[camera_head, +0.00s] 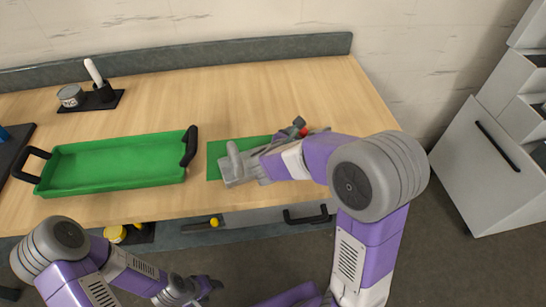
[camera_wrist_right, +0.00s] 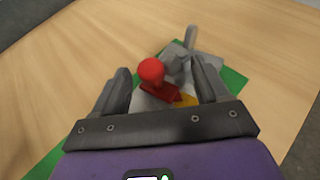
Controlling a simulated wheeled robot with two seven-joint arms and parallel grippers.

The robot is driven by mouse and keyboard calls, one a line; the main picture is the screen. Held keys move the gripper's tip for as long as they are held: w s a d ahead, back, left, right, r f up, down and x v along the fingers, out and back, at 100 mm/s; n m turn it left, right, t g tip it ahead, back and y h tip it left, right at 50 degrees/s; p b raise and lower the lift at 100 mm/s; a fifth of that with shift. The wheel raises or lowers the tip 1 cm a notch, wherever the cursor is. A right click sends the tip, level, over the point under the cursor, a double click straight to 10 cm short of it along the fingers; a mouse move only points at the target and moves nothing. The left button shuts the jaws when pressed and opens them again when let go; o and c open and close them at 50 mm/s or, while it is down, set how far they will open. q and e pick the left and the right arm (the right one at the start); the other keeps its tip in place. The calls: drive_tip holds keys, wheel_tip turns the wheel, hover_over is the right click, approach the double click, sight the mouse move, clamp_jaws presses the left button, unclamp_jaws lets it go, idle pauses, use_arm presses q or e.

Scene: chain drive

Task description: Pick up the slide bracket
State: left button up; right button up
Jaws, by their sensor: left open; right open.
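A grey metal assembly (camera_head: 236,167) with an upright post lies on a green mat (camera_head: 214,168). The slide bracket cannot be told apart for sure from the other grey parts. In the right wrist view the grey assembly (camera_wrist_right: 180,62) shows beyond a red ball knob (camera_wrist_right: 151,71) on a red base, with a yellow piece (camera_wrist_right: 187,100) beside it. My right gripper (camera_wrist_right: 163,80) is open over the assembly, its fingers either side of the red knob; contact is unclear. My right forearm hides much of the mat in the head view. My left gripper (camera_head: 207,288) is open and empty, low in front of the table.
A green tray (camera_head: 120,185) with black handles stands left of the mat. A black holder (camera_head: 105,97) with a white-handled tool and a tin (camera_head: 70,96) stands at the back left. The wooden table (camera_head: 250,95) is clear behind the mat. A grey cabinet (camera_head: 480,160) stands right.

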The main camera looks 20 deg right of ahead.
clamp_jaws()
idle(0.3)
idle(0.5)
drive_tip(key=shift+a+r, duration=0.1)
idle(0.4)
